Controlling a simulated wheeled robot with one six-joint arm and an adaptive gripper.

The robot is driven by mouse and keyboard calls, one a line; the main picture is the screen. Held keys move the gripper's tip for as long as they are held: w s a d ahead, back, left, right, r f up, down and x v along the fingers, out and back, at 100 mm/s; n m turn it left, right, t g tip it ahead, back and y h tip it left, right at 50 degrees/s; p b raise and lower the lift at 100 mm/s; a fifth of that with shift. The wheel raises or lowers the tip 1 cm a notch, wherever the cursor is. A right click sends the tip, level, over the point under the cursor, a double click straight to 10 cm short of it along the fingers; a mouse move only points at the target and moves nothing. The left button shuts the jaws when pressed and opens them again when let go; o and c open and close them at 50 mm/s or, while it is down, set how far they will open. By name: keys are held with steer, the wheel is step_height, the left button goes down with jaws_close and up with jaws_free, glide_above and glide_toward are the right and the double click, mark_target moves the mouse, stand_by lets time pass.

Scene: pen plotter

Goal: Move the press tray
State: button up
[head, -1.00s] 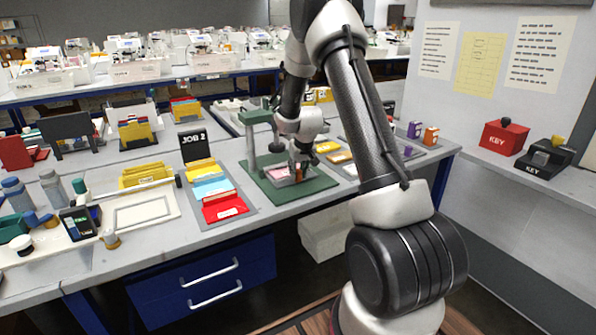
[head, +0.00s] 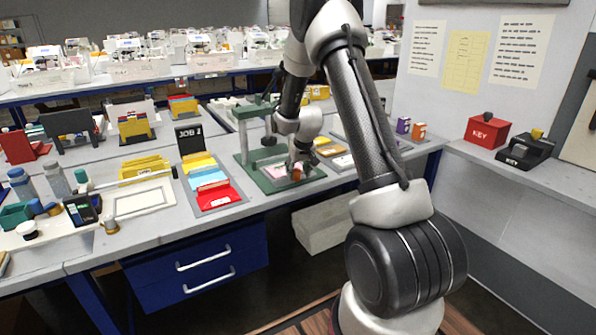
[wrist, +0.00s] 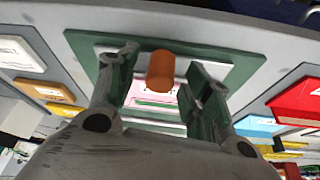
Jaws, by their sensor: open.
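The green press (head: 243,140) stands on the bench, with an upright column and a flat green base (head: 262,184). The press tray (head: 278,171) lies on that base and carries a pink sheet; the pink sheet also shows in the wrist view (wrist: 150,98). An orange knob (wrist: 160,70) stands at the tray's near edge. My gripper (wrist: 158,75) is open over the base, its two fingers on either side of the knob with gaps between. In the head view my gripper (head: 297,165) partly hides the tray and knob.
A grey rack with red, blue and yellow cards (head: 213,190) and a JOB 2 sign (head: 190,139) stands left of the press. Small trays (head: 330,151) lie to its right. A red KEY box (head: 487,131) sits on the right shelf.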

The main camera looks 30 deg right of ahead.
steer(key=v, duration=1.2)
steer(key=shift+a, duration=0.1)
steer(key=s+f+g, duration=0.2)
steer(key=s+f, duration=0.1)
steer(key=s, duration=0.3)
steer(key=s+a+r, duration=0.3)
steer(key=s+r, duration=0.3)
steer(key=s, duration=0.4)
steer(key=s+a+r+n+t, duration=0.1)
steer(key=s+a+r, duration=0.2)
steer(key=s+r, duration=0.3)
steer(key=s+a+r+t, duration=0.1)
steer(key=s+a+r, duration=0.2)
steer(key=s+r, duration=0.4)
steer(key=s, duration=0.7)
steer(key=shift+s+n+y, duration=0.15)
steer(key=shift+n+y, duration=0.15)
steer(key=shift+n, duration=0.1)
steer(key=shift+a, duration=0.1)
